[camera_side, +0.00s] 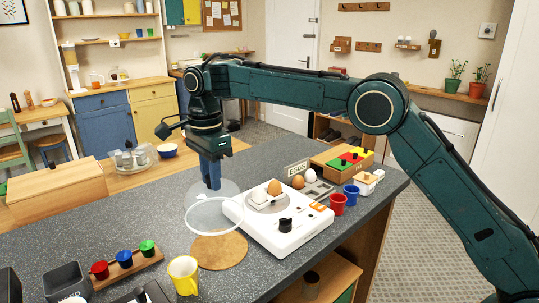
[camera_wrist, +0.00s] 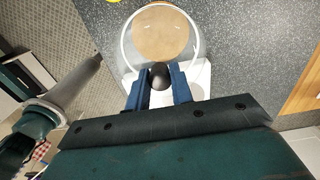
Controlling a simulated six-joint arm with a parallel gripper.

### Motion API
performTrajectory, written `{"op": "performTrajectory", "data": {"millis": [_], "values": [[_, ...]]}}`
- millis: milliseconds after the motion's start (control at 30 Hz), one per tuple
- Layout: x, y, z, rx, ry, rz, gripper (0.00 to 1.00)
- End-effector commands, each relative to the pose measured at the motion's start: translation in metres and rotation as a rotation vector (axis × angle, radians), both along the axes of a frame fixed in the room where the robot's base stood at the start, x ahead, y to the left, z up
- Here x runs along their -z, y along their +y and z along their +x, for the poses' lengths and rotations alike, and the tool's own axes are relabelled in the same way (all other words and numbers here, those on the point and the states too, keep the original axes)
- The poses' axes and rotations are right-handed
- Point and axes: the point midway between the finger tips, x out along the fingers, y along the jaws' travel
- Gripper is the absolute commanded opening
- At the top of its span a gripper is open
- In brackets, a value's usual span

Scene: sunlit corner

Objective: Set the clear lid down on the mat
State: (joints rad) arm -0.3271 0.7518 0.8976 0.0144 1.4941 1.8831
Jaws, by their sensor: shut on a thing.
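The clear lid (camera_side: 229,190) is a see-through dome with a pale rim, and it hangs from my gripper (camera_side: 211,184). In the wrist view my gripper (camera_wrist: 160,88) has its blue fingers shut on the lid's dark round knob (camera_wrist: 160,75). The round brown mat (camera_side: 222,254) lies on the dark counter, partly below and in front of the lid in the side view. In the wrist view the mat (camera_wrist: 160,35) shows through the lid, inside its rim. The lid looks raised above the counter; the exact gap cannot be told.
A white egg cooker (camera_side: 300,232) with a brown egg (camera_side: 274,187) stands right beside the mat. A yellow mug (camera_side: 184,275) stands close to the mat's front left. A rack of coloured cups (camera_side: 126,264) is farther left. Red (camera_side: 338,204) and blue cups stand at right.

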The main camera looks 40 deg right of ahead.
Motion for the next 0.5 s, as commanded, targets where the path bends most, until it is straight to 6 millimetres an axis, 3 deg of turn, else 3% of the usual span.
{"op": "performTrajectory", "data": {"millis": [500], "values": [[0.0108, -0.0002, -0.0002, 0.000, 0.000, 0.000, 0.00]]}}
